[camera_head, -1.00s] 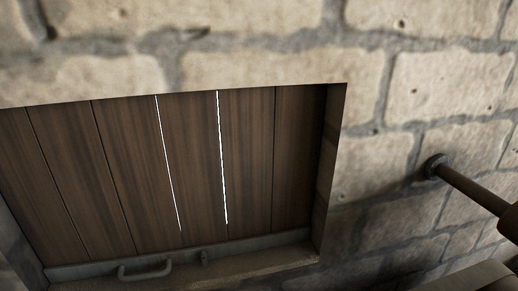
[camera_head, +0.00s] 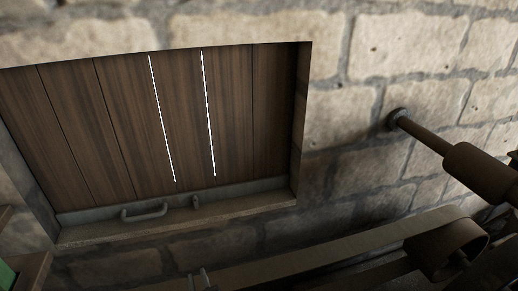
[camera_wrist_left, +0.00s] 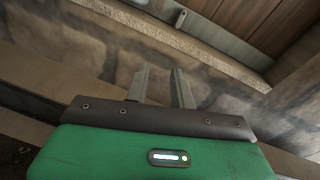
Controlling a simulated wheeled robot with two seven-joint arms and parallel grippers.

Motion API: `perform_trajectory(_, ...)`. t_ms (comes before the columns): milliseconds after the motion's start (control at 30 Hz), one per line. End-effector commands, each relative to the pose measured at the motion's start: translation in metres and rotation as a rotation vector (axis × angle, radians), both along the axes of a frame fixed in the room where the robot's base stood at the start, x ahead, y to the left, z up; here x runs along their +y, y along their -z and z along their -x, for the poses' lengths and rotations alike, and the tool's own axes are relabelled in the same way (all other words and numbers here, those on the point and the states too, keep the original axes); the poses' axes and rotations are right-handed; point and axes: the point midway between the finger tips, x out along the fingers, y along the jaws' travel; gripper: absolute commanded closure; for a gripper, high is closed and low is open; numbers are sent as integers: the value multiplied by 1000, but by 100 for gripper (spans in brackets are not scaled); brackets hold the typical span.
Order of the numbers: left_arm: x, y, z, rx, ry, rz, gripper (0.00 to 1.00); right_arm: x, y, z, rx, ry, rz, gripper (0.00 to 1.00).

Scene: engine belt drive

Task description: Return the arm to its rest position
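My left gripper (camera_head: 200,277) shows only by its two finger ends at the bottom edge of the head view. In the left wrist view its two grey fingers (camera_wrist_left: 160,80) stand apart in front of the green gripper body, with nothing between them. The fingers point toward the stone wall below the window ledge. My right gripper is in neither view.
A plank shutter (camera_head: 130,125) with a grey handle (camera_head: 145,212) fills a recess in the stone wall (camera_head: 410,50). A dark pipe (camera_head: 425,133) juts from the wall at right. A belt (camera_head: 330,245) runs to a round pulley (camera_head: 447,244) at lower right.

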Motion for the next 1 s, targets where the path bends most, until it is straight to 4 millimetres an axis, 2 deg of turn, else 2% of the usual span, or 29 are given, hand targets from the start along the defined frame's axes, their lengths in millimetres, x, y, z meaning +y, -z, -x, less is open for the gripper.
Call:
perform_trajectory(200, 20, 7, 24, 27, -143, 329, 75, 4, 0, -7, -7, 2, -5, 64)
perform_trajectory(367, 36, 15, 51, 41, -303, 642, 75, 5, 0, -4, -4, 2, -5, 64)
perform_trajectory(533, 56, 23, 101, 40, -603, 1115, 75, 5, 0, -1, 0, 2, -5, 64)
perform_trajectory(700, 63, 21, 157, 11, -949, 1544, 75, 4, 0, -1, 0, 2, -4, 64)
perform_trajectory(1000, 61, 4, 213, -36, -1331, 1906, 75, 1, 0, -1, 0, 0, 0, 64)
